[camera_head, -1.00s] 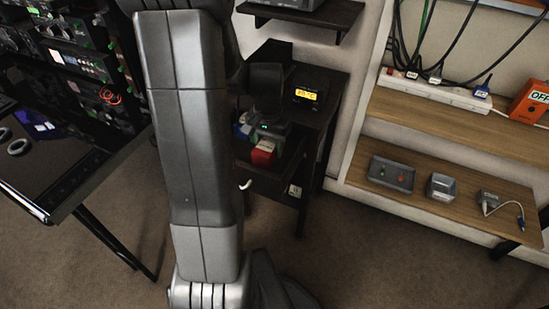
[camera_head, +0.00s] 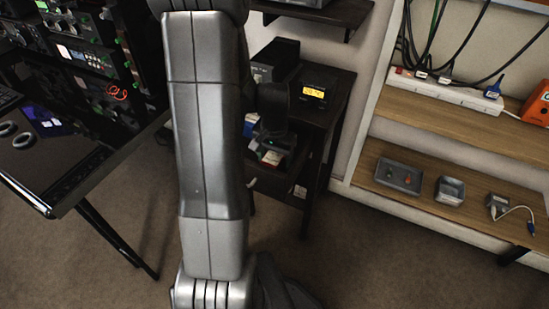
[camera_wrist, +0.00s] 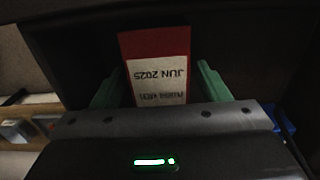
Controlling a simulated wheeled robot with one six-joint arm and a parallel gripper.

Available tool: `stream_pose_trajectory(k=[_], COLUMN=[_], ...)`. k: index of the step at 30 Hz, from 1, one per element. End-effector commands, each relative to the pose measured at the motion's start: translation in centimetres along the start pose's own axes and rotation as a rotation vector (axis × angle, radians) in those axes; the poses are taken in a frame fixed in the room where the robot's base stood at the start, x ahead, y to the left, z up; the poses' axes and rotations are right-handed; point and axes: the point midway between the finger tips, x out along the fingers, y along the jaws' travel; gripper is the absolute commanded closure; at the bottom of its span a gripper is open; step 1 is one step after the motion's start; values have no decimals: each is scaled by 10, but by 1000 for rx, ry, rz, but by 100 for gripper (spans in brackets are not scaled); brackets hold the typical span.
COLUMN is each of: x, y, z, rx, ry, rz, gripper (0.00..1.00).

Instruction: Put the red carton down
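The red carton (camera_wrist: 157,45) shows in the wrist view between the green fingers of my gripper (camera_wrist: 159,80). Its white label reads "JUN 2025" upside down. Narrow dark gaps show beside the carton, so the fingers look open around it. In the head view my gripper (camera_head: 270,150) is low over the open drawer of the dark cabinet (camera_head: 322,110). My arm and gripper hide most of the carton there, and its underside cannot be seen.
A device with a lit yellow display (camera_head: 313,92) stands on the cabinet top beside a black box (camera_head: 275,60). A black desk (camera_head: 60,175) is at left.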

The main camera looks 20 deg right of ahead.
Motion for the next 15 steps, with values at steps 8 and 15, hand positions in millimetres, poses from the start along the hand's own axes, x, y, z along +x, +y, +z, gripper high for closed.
stream_pose_trajectory(k=[8, 15], x=[-1, -31], y=[0, 0], z=[0, -1], rx=[0, 0], ry=[0, 4], rz=[0, -2], gripper=[31, 31])
